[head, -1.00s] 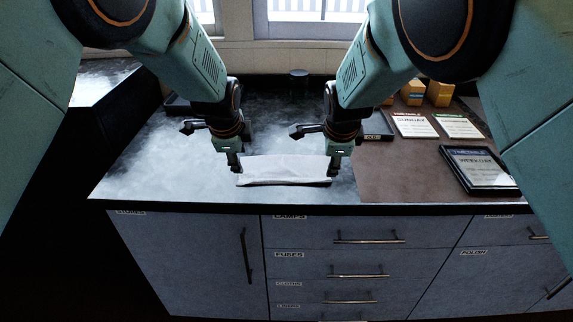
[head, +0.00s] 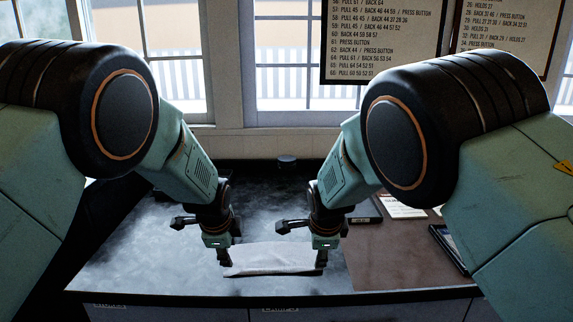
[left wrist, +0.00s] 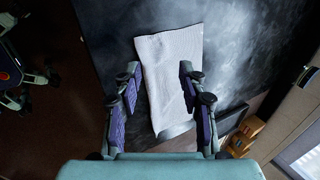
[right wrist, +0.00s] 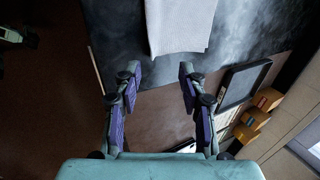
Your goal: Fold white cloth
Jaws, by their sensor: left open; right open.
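The white cloth (head: 270,258) lies as a narrow folded strip on the dark counter, near its front edge. My left gripper (head: 224,258) is at the cloth's left end and my right gripper (head: 321,260) is at its right end, both pointing down. In the left wrist view, the cloth (left wrist: 170,75) runs between and beyond the open fingers of my left gripper (left wrist: 158,92). In the right wrist view, the cloth's end (right wrist: 178,28) lies ahead of the open, empty fingers of my right gripper (right wrist: 152,92).
A brown mat (head: 385,262) covers the counter to the right. A dark-framed tray (right wrist: 243,84) and orange boxes (right wrist: 250,124) show in the right wrist view. A small dark cylinder (head: 287,162) stands at the back. The counter left of the cloth is clear.

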